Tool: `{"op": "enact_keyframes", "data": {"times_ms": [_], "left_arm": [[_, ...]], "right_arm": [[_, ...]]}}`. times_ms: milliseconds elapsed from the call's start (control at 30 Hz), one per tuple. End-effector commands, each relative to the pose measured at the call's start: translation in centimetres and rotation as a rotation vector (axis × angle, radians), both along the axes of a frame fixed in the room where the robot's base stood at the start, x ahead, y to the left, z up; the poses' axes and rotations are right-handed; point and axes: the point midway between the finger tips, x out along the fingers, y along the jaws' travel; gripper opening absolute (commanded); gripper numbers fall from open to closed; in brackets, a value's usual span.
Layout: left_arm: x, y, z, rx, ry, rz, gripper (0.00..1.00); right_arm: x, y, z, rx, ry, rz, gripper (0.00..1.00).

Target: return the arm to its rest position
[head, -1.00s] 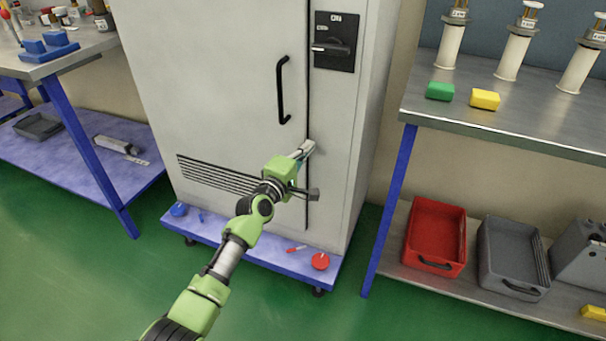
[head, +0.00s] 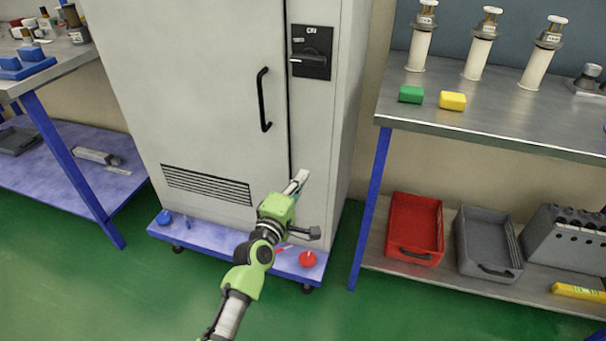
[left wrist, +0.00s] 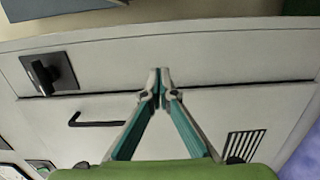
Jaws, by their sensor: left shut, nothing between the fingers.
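My left arm, green and grey, reaches in from the bottom of the head view. My left gripper (head: 299,180) is in front of the lower right part of a grey cabinet (head: 200,90). In the left wrist view its two fingers (left wrist: 160,75) meet at the tips, shut with nothing between them. Behind them the wrist view shows the cabinet front with its black handle (left wrist: 97,122), a black rotary switch (left wrist: 58,72) and the vent slots (left wrist: 243,145). I cannot tell the exact gap between fingertips and cabinet. My right gripper is in neither view.
The cabinet stands on a blue base with a red round item (head: 308,259) on it. At right, a workbench (head: 520,125) carries green (head: 411,94) and yellow (head: 452,101) blocks and white cylinders; red (head: 415,205) and grey (head: 470,268) bins sit below. Green floor lies open in front.

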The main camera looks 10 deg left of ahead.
Motion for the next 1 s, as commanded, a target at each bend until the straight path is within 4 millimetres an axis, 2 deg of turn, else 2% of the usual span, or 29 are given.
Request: {"op": "enact_keyframes", "data": {"times_ms": [167, 233, 267, 367, 467, 500, 567, 600, 667, 700, 833, 1000], "left_arm": [[-0.4, -0.3, -0.1, 0.003, 0.001, 0.0, 0.0], [-0.8, -0.3, -1.0, 0.033, 0.014, -0.007, 0.0], [-1.1, -0.3, -1.7, 0.056, 0.026, -0.014, 0.0], [-3.3, -0.5, -5.8, 0.194, 0.089, -0.055, 0.0], [-7.0, -0.4, -11.6, 0.404, 0.183, -0.132, 0.0], [-8.8, -0.2, -14.1, 0.495, 0.225, -0.17, 0.0], [-11.8, 0.2, -17.7, 0.628, 0.285, -0.233, 0.0], [-13.8, 0.6, -20.0, 0.714, 0.325, -0.279, 0.0], [-17.1, 1.4, -23.2, 0.836, 0.384, -0.352, 0.0], [-19.4, 2.0, -25.1, 0.915, 0.422, -0.403, 0.0], [-26.6, 4.4, -30.2, 1.137, 0.535, -0.573, 0.0], [-34.3, 7.4, -34.0, 1.34, 0.644, -0.77, 0.0]], "right_arm": [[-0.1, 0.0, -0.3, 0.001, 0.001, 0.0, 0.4], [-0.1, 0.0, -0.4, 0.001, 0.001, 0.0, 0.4], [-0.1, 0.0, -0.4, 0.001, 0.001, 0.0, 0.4], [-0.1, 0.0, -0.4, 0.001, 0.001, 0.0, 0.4], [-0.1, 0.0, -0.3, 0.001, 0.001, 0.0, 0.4], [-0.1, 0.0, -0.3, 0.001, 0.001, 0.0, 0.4], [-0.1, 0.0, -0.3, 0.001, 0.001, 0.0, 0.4], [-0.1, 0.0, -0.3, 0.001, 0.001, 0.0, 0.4], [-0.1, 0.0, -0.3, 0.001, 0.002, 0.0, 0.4], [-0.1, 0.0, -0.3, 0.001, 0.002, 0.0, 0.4], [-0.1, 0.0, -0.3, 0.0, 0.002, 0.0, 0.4], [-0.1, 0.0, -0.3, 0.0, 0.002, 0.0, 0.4]]}}
